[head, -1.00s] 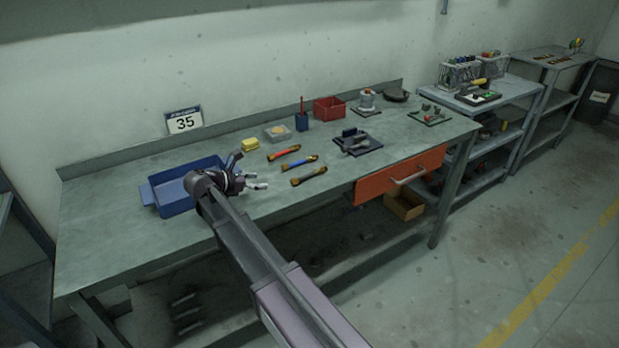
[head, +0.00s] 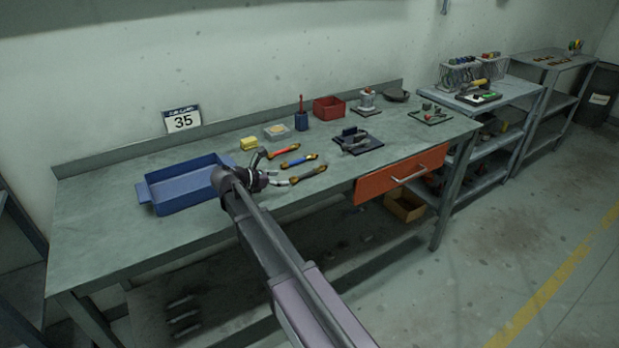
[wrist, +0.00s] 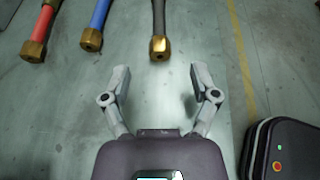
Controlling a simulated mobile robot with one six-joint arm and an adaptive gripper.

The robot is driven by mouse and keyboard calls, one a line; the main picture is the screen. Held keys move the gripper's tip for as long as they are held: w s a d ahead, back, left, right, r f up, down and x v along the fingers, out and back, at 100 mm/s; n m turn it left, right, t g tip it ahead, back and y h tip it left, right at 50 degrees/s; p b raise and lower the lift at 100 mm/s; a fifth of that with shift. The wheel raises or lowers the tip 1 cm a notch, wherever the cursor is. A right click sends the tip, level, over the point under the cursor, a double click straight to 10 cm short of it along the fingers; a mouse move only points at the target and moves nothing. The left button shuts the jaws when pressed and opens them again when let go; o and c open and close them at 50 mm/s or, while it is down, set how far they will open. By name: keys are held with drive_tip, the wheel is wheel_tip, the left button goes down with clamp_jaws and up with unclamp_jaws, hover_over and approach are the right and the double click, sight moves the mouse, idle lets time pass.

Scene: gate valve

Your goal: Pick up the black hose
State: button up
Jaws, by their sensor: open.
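The black hose (head: 308,174) lies on the workbench, the nearest of three hoses with brass ends. In the wrist view the black hose (wrist: 158,20) points toward me, its brass end (wrist: 159,48) just beyond and between my fingertips. My gripper (wrist: 160,80) is open and empty. In the head view my gripper (head: 276,170) is over the bench at the left ends of the hoses. The blue hose (head: 298,160) and the red hose (head: 284,151) lie farther back; in the wrist view the blue one (wrist: 96,18) and the red one (wrist: 41,30) are to the left.
A blue tray (head: 147,192) is left of my gripper. A yellow sponge-like block (head: 249,144) and a small clear container (head: 276,132) lie behind the hoses. A dark plate with a part (head: 372,144) is to the right. Part of my own arm crosses the front edge.

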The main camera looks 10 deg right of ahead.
sight(291, 179)
drive_tip(key=shift+w+d+f, duration=0.1)
drive_tip(key=shift+d, duration=0.1)
drive_tip(key=shift+b+x, duration=0.95)
drive_tip(key=shift+x, duration=0.9)
drive_tip(key=shift+w+d+f, duration=0.2)
drive_tip(key=shift+d+f, duration=0.15)
drive_tip(key=shift+d, duration=0.2)
clamp_jaws()
